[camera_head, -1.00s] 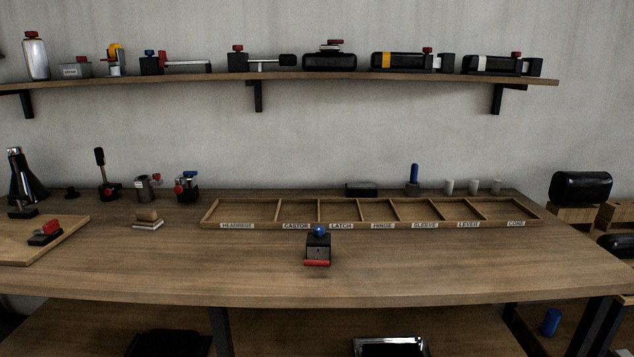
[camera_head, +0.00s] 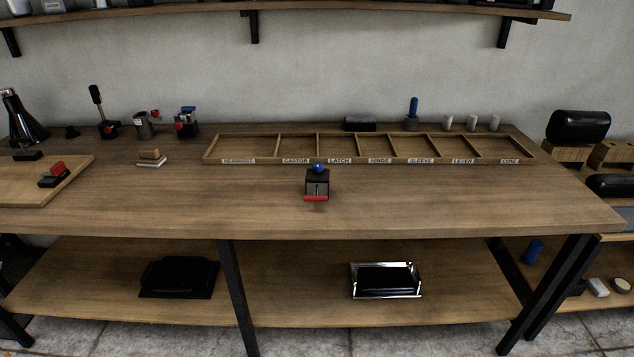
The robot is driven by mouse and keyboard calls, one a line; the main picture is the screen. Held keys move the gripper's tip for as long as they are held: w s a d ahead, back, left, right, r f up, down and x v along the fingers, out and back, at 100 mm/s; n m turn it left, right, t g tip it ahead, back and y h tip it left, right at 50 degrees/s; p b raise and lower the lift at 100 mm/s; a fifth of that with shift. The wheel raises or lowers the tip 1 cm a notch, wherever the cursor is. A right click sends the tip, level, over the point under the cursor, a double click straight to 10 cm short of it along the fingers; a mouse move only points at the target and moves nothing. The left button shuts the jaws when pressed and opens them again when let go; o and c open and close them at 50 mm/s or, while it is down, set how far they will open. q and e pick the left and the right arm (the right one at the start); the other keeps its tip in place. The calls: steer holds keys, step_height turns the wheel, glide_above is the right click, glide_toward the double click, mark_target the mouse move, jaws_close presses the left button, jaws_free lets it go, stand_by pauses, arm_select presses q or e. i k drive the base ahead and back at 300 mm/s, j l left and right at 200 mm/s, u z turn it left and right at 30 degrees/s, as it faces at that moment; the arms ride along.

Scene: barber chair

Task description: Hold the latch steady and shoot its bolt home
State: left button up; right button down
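The latch (camera_head: 317,184) stands on the workbench just in front of the compartment tray. It has a dark block body, a blue ball knob (camera_head: 318,168) on top and a red bar (camera_head: 316,198) along its front bottom edge. A small light pin or slot shows on its front face. How far its bolt is out cannot be told at this size. Neither of my grippers is in view, and nothing touches the latch.
A wooden tray (camera_head: 262,160) with labelled, empty-looking compartments lies behind the latch. Several small mechanisms stand at the bench's back left, and a board (camera_head: 38,190) lies at far left. The bench (camera_head: 420,205) around the latch is clear. A lower shelf (camera_head: 310,300) holds dark items.

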mark_target(317, 198)
steer(key=i+l+u, duration=0.2)
steer(key=u, duration=0.25)
steer(key=i+l+u, duration=0.15)
steer(key=l+u, duration=0.15)
steer(key=u, duration=0.15)
